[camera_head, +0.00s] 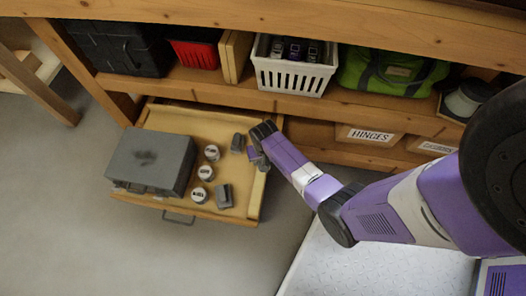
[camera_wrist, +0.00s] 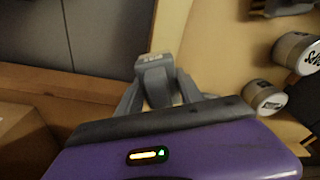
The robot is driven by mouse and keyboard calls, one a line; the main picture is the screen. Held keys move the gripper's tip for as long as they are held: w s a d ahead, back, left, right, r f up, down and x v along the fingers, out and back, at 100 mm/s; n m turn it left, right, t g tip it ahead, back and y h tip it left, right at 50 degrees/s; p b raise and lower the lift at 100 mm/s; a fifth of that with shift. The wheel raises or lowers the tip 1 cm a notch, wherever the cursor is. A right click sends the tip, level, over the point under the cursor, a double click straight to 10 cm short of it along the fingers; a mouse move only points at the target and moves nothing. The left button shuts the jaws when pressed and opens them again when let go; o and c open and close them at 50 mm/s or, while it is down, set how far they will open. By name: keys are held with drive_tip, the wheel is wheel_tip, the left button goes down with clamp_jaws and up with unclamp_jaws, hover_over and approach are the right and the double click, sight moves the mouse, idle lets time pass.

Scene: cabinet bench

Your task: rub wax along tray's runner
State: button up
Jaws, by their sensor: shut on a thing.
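The tray is a wooden drawer (camera_head: 240,205), pulled out from under the bench. Its right side wall (camera_head: 259,190) runs front to back, and in the wrist view this wall (camera_wrist: 172,25) rises just beyond my fingers. My gripper (camera_head: 260,160) is at that wall, near the back of the drawer. In the wrist view my gripper (camera_wrist: 155,88) is shut on a small grey block (camera_wrist: 153,68) with unreadable lettering, which I take as the wax. The block appears close to the wall's outer side; whether it touches the runner I cannot tell. The runner itself is not clearly visible.
The drawer holds a grey metal box (camera_head: 150,160), several lidded tins (camera_head: 205,172) and grey blocks (camera_head: 224,195). Above is a shelf with a white basket (camera_head: 292,75) and a green bag (camera_head: 390,72). Cardboard boxes (camera_head: 368,136) stand right; floor is clear in front.

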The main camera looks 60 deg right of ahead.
drive_tip(key=shift+r, duration=0.1)
drive_tip(key=shift+w+d, duration=0.3)
drive_tip(key=shift+d, duration=0.45)
drive_tip(key=shift+w+d, duration=0.25)
drive_tip(key=shift+d, duration=0.5)
drive_tip(key=shift+w+d+b, duration=0.3)
drive_tip(key=shift+d+b, duration=0.05)
drive_tip(key=shift+d, duration=0.4)
drive_tip(key=shift+w+d+b, duration=0.25)
drive_tip(key=shift+d+b, duration=0.05)
drive_tip(key=shift+d, duration=0.4)
drive_tip(key=shift+s+a+p, duration=0.3)
drive_tip(key=shift+a+p, duration=0.25)
drive_tip(key=shift+a, duration=0.1)
drive_tip(key=shift+s+a+p, duration=0.25)
drive_tip(key=shift+a+p, duration=0.25)
drive_tip(key=shift+a, duration=0.15)
drive_tip(key=shift+s+a+p, duration=0.25)
drive_tip(key=shift+a+p, duration=0.2)
drive_tip(key=shift+a, duration=0.3)
drive_tip(key=shift+s+a+p, duration=0.25)
drive_tip(key=shift+a+p, duration=0.15)
drive_tip(key=shift+a, duration=0.35)
drive_tip(key=shift+s+a+f, duration=0.1)
drive_tip(key=shift+a+f, duration=0.1)
drive_tip(key=shift+a, duration=0.05)
wheel_tip(320, 180, up, 6)
drive_tip(key=p, duration=0.6)
